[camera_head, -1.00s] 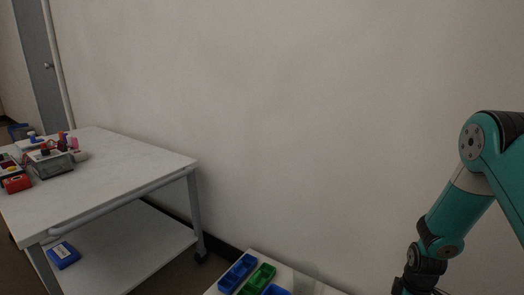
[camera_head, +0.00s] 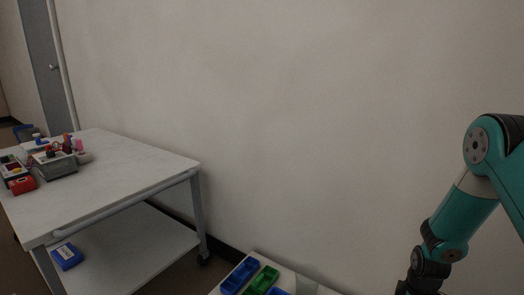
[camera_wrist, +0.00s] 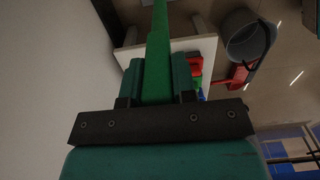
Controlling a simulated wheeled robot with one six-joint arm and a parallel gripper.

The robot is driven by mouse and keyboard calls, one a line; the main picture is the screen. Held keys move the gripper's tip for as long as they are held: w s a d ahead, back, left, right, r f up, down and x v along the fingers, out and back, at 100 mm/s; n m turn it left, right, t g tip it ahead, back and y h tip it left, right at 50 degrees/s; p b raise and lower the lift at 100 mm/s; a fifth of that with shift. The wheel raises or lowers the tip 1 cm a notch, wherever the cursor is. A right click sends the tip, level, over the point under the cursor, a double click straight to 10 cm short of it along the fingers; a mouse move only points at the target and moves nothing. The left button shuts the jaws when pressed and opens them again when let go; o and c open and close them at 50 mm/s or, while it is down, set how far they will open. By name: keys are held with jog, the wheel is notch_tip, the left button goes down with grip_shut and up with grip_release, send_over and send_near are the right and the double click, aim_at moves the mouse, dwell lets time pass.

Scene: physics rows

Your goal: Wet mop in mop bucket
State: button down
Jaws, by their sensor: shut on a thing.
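In the wrist view my gripper (camera_wrist: 157,82) is shut on a green handle (camera_wrist: 159,40), which looks like the mop's handle. The handle runs up from between the fingers and out of the top of the picture; no mop head shows. A dark grey round bucket (camera_wrist: 240,38) with a black bail stands on the floor at the upper right of the wrist view, apart from the handle. Its inside is too dark to read. In the head view only my arm shows at the right; the gripper, handle and bucket are out of that picture.
A white wheeled table (camera_head: 130,165) stands at the left with boxes and small items on it. A blue box (camera_head: 67,256) lies on its lower shelf. Blue and green bins (camera_head: 262,280) sit on a white surface at the bottom. A red object (camera_wrist: 239,75) lies beside the bucket.

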jog(key=shift+r+p, duration=1.6)
jog(key=shift+r, duration=0.45)
